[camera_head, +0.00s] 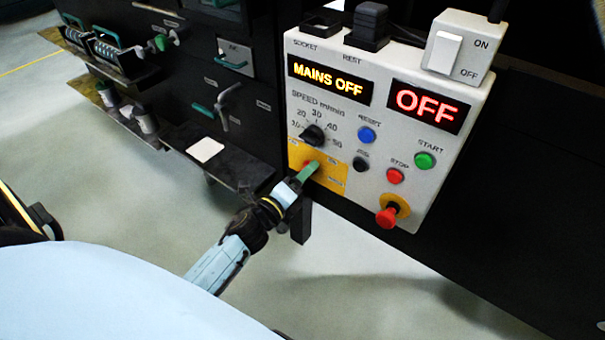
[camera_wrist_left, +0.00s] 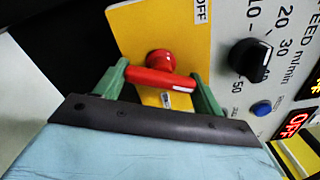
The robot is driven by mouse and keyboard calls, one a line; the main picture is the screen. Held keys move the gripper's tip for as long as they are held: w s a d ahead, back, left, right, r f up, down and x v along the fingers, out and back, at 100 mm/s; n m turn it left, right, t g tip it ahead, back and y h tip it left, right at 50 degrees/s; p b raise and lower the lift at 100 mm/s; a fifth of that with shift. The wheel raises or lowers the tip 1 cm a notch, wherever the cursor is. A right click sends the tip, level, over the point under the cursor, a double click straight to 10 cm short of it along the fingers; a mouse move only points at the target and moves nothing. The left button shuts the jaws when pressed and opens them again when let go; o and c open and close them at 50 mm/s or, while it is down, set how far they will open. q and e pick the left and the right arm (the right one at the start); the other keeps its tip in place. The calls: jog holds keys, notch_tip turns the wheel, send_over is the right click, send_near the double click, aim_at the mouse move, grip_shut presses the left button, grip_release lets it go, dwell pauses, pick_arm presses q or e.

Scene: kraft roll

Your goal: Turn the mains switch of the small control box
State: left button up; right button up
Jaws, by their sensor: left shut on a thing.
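The small control box (camera_head: 440,108) is light grey, and its displays read MAINS OFF (camera_head: 330,80) and OFF (camera_head: 428,105). The red mains switch (camera_head: 309,166) sits on a yellow plate (camera_head: 333,180) at its lower left, mostly hidden by my gripper in the head view. In the left wrist view the red switch handle (camera_wrist_left: 158,79) lies crosswise between the green fingers. My left gripper (camera_head: 306,173) is shut on this handle, with a finger at each end. An OFF label shows at the plate's top edge in the left wrist view. My right gripper is not in view.
A speed knob (camera_head: 313,135) is just above the plate. Blue, black, red and green buttons and a red mushroom button (camera_head: 387,217) are to the right. A white rocker switch (camera_head: 443,51) is on top. A dark machine with levers stands left; pale floor lies below.

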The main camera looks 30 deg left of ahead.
pick_arm(q)
jog(key=n+p, duration=0.1)
jog(key=n, duration=0.1)
jog(key=n+p, duration=0.1)
jog(key=n, duration=0.1)
jog(key=n+p, duration=0.1)
jog(key=n, duration=0.1)
jog(key=shift+r+p, duration=0.25)
jog(key=shift+p, duration=0.05)
jog(key=n+p, duration=0.2)
jog(key=n, duration=0.2)
jog(key=shift+n, duration=0.4)
jog(key=shift+n+p, duration=0.65)
jog(key=shift+n, duration=0.25)
jog(key=shift+n+p, duration=0.3)
jog(key=shift+n, duration=0.4)
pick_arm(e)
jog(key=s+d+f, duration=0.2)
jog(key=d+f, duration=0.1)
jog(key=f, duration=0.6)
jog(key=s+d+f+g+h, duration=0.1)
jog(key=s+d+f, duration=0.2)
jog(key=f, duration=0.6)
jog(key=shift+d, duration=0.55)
pick_arm(q)
jog(key=o, duration=1)
jog(key=shift+s, duration=0.15)
